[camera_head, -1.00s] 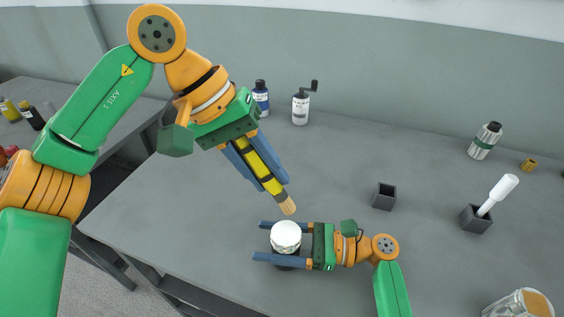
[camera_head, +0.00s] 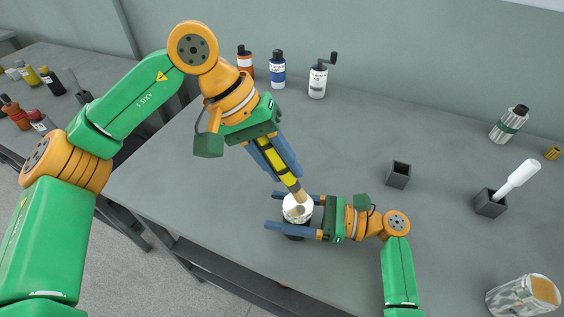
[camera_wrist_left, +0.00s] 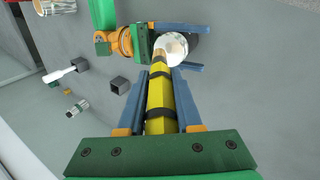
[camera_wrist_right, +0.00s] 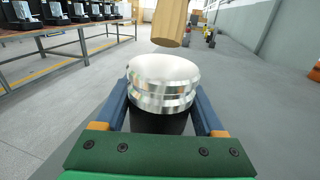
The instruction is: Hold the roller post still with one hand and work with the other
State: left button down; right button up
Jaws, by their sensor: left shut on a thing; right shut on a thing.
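The roller post (camera_head: 297,208) is a silver-white metal cylinder on a dark base, upright near the front of the table. My right gripper (camera_head: 271,210) is shut on it, one finger on each side; the right wrist view shows its shiny grooved head (camera_wrist_right: 163,85) above the dark lower part. My left gripper (camera_head: 287,176) is shut on a yellow tool (camera_head: 278,163) with black bands, tilted with its wooden tip down. The wooden tip (camera_wrist_right: 171,22) is over the post's top, seemingly close to it; I cannot tell if they touch.
An open dark box (camera_head: 398,175) and a dark holder (camera_head: 491,205) with a white-handled tool (camera_head: 518,177) stand to the right. A silver canister (camera_head: 509,123) and a jar (camera_head: 523,296) are farther right. Bottles (camera_head: 278,70) and a cranked container (camera_head: 318,80) stand behind. The table between is clear.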

pick_arm(q)
jog(key=shift+f, duration=0.6)
dwell(0.3)
